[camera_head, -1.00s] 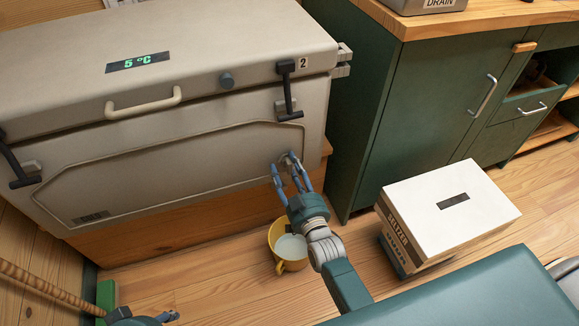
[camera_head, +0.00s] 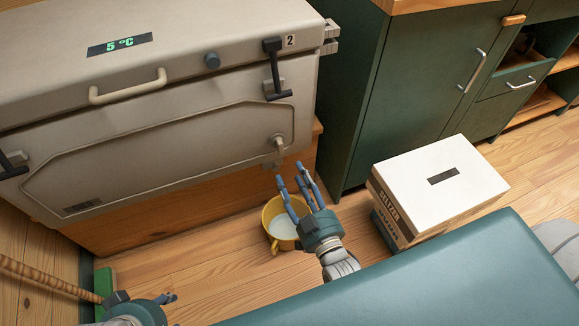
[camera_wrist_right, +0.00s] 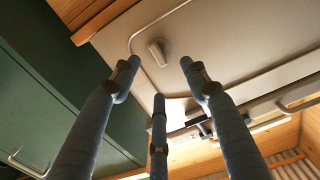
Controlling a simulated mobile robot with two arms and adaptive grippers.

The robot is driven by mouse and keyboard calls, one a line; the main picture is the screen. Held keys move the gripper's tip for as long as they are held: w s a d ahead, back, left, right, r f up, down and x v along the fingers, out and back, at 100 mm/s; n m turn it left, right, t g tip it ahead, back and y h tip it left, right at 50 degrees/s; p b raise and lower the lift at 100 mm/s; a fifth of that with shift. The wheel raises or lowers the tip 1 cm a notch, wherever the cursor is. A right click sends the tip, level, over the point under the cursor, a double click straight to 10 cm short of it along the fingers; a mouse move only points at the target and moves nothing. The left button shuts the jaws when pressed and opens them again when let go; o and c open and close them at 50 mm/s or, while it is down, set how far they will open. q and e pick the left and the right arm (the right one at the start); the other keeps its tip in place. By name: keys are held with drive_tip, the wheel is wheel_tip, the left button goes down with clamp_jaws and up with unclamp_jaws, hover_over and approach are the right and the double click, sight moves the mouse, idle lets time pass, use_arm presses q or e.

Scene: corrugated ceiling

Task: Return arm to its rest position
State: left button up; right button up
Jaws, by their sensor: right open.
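My right gripper (camera_head: 297,176) is open and empty in the head view. It is in front of the beige cooler (camera_head: 70,160), beside and above a yellow bucket (camera_head: 271,208) with pale contents. A drain spigot (camera_head: 279,142) on the cooler front is apart from the fingers. The wrist view shows the three spread blue fingers of the right gripper (camera_wrist_right: 158,85) with nothing between them, and the cooler's spigot (camera_wrist_right: 157,52) beyond. My left gripper (camera_head: 160,300) shows only partly at the bottom left, by a wooden rod (camera_head: 50,280); its grip is unclear.
A white-topped box (camera_head: 440,180) stands on the wooden floor to the right of my right gripper. A green cabinet (camera_head: 420,90) stands behind it. A teal padded surface (camera_head: 400,275) fills the lower right. Some floor (camera_head: 190,270) is clear left of the bucket.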

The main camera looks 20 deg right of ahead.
drive_tip(key=shift+s, duration=0.3)
idle(0.4)
